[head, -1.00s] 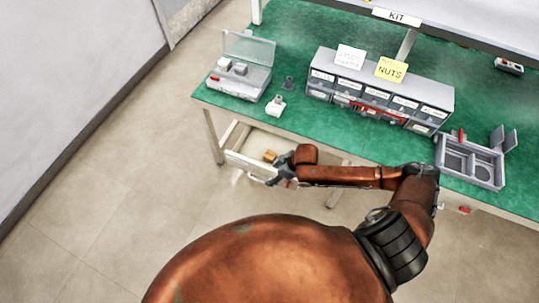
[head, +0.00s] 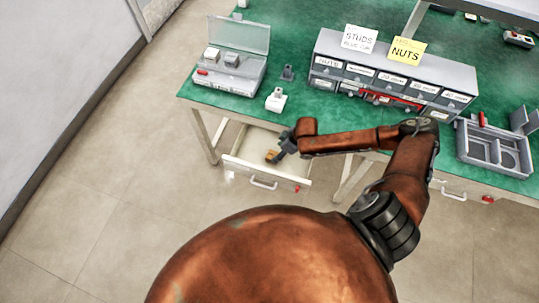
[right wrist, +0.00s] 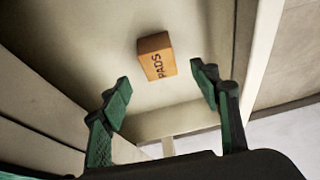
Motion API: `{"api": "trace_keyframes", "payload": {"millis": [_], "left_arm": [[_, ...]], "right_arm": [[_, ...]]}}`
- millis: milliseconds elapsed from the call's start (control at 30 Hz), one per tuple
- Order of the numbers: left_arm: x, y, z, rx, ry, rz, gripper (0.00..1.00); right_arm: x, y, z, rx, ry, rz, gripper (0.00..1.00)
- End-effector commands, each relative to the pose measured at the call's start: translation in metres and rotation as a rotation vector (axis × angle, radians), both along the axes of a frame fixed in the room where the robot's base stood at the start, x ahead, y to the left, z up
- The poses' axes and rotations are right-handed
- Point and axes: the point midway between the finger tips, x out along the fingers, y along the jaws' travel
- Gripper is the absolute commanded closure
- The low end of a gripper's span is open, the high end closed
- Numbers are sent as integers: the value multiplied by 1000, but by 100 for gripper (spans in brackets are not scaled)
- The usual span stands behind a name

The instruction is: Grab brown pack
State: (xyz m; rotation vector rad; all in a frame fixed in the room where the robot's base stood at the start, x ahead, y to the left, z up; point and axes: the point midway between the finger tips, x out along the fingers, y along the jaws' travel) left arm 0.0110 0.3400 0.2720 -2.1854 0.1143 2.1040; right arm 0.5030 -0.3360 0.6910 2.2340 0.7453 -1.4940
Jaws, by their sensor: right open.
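The brown pack (right wrist: 156,57) is a small box marked "PADS" lying in an open drawer (right wrist: 195,28). In the head view the pack (head: 271,156) shows only partly beside my right gripper (head: 281,152). In the right wrist view my right gripper (right wrist: 163,88) is open, with its green-padded fingers apart. The pack lies beyond the fingertips, roughly between them in the picture, and nothing is held. My left gripper is not in view.
The drawer (head: 240,166) is pulled out under the green workbench (head: 307,107). On the bench stand an open grey case (head: 234,72), a labelled drawer cabinet (head: 395,70) and a grey tray (head: 494,147). Tiled floor lies in front.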

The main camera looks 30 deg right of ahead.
Motion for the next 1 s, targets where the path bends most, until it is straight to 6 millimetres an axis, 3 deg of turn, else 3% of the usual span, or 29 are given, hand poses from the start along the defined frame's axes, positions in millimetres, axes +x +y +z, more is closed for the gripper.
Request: {"api": "trace_keyframes", "payload": {"millis": [600,900,1000], "left_arm": [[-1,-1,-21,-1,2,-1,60],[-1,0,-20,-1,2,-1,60],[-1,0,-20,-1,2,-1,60]], "right_arm": [[20,12,-69,1,1,-5,44],[21,15,-72,0,0,-2,44],[21,15,-72,0,0,-2,50]]}}
